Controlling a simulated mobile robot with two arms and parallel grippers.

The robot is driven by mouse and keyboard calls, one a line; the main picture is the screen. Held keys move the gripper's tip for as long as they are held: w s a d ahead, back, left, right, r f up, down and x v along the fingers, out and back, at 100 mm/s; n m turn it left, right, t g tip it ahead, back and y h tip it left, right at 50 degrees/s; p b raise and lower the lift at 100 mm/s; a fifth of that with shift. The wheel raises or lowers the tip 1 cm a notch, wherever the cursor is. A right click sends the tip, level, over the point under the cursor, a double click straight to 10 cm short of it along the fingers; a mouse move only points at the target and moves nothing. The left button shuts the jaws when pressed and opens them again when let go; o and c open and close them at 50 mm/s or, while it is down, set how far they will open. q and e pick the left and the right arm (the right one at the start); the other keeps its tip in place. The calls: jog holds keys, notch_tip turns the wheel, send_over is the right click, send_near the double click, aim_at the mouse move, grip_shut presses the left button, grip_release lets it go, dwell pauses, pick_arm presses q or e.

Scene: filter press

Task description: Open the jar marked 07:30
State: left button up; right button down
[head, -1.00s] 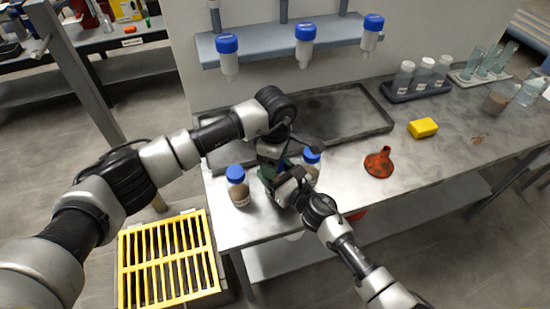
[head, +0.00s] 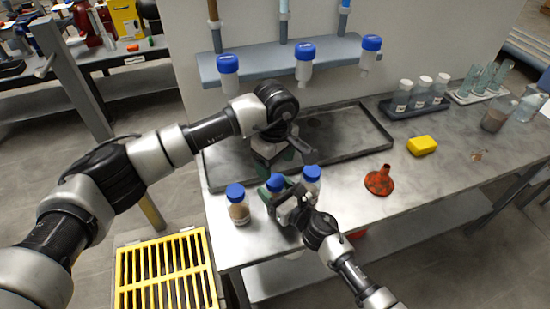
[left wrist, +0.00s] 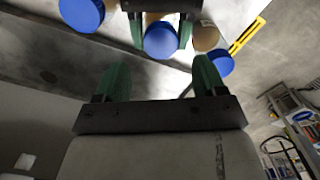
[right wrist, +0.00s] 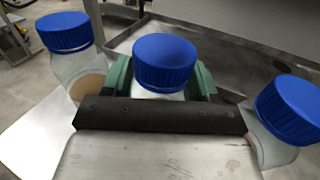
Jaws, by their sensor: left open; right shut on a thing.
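Three clear jars with blue caps stand in a row at the table's front left: a left jar (head: 238,210), a middle jar (head: 276,184) and a right jar (head: 311,180). No time marking is readable on them. My right gripper (head: 284,200) is shut around the middle jar's body below its cap; this also shows in the right wrist view (right wrist: 163,84). The cap sits on the middle jar. My left gripper (head: 283,162) is open and empty, just behind and above the middle jar. In the left wrist view its fingers (left wrist: 161,72) are apart, with the caps beyond them.
A dark tray (head: 375,138) lies behind the jars. An orange funnel (head: 379,182) and yellow block (head: 422,146) are to the right. A yellow grate (head: 165,272) is below left.

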aim_at(275, 180)
pick_arm(q)
jog(key=m, duration=0.1)
jog(key=r+m, duration=0.1)
jog(key=m, duration=0.2)
jog(key=shift+r+m, duration=0.4)
jog(key=shift+m, duration=0.3)
notch_tip(275, 180, down, 8)
jog(key=shift+r, duration=0.1)
